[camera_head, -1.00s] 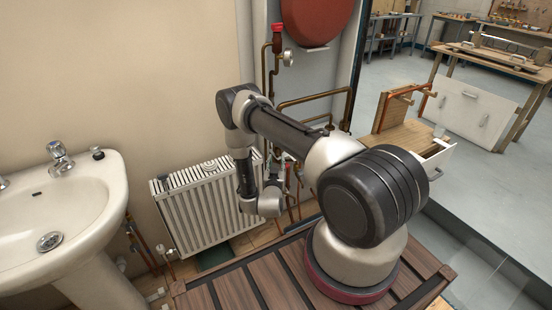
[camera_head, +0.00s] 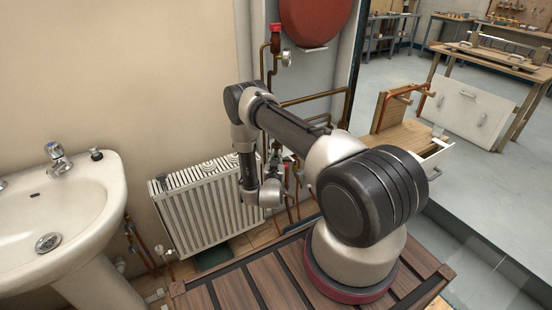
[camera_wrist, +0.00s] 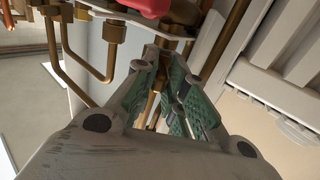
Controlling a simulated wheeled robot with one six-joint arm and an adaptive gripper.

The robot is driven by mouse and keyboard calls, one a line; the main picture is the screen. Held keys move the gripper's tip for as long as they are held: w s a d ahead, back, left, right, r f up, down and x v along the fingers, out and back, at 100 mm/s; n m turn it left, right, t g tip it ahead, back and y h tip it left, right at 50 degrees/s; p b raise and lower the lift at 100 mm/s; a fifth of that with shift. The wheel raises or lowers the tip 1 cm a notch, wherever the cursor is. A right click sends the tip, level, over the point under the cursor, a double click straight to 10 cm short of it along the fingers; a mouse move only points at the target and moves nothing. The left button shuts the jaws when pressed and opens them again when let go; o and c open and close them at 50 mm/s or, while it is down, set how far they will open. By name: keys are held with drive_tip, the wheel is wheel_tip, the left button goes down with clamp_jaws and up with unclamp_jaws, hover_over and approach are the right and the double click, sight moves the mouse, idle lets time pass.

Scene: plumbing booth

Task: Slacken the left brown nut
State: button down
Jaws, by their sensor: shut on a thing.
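My gripper (camera_wrist: 168,62) reaches into the pipework in the wrist view, its two green-padded fingers closed around a brown brass part (camera_wrist: 155,95). I take this part as the left brown nut; the fingers hide most of it, so its exact shape does not show. Another brass nut (camera_wrist: 116,31) sits outside the fingers, on a bent pipe to the left. A red part (camera_wrist: 146,7) and a pale plate with holes (camera_wrist: 125,18) are just above the fingertips. In the head view my gripper (camera_head: 277,163) is small and partly hidden beside the pipes.
A white radiator (camera_head: 205,205) stands on the left of my gripper, close to it; it also shows in the wrist view (camera_wrist: 285,65). A brass pipe (camera_wrist: 229,38) runs close to the right finger. A sink (camera_head: 70,215) is farther left. Copper pipes (camera_head: 312,98) and a red vessel (camera_head: 314,20) are behind.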

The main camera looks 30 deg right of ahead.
drive_tip(key=shift+s+d, duration=0.1)
drive_tip(key=n+y, duration=0.1)
drive_tip(key=d+n+t+y, duration=0.1)
drive_tip(key=y, duration=0.1)
drive_tip(key=s+d+n+t+y, duration=0.1)
drive_tip(key=shift+y, duration=0.4)
drive_tip(key=d+n+y, duration=0.1)
drive_tip(key=y, duration=0.1)
drive_tip(key=n+y, duration=0.2)
drive_tip(key=d+n+t+y, duration=0.1)
drive_tip(key=y, duration=0.1)
drive_tip(key=shift+d+n+y, duration=0.3)
drive_tip(key=shift+n+y, duration=0.1)
drive_tip(key=shift+w+d+n+g+y, duration=0.25)
drive_tip(key=shift+d+n+g+y, duration=0.25)
drive_tip(key=shift+n+y, duration=0.8)
drive_tip(key=shift+w+d+n+g+y, duration=0.3)
drive_tip(key=shift+n+g+y, duration=0.5)
drive_tip(key=shift+y, duration=0.9)
drive_tip(key=shift+w+d+n+g+y, duration=0.2)
drive_tip(key=shift+d+n+g+y, duration=0.3)
drive_tip(key=shift+n+y, duration=0.8)
drive_tip(key=shift+y, duration=0.3)
drive_tip(key=c, duration=1.5)
unclamp_jaws()
drive_tip(key=shift+o, duration=0.2)
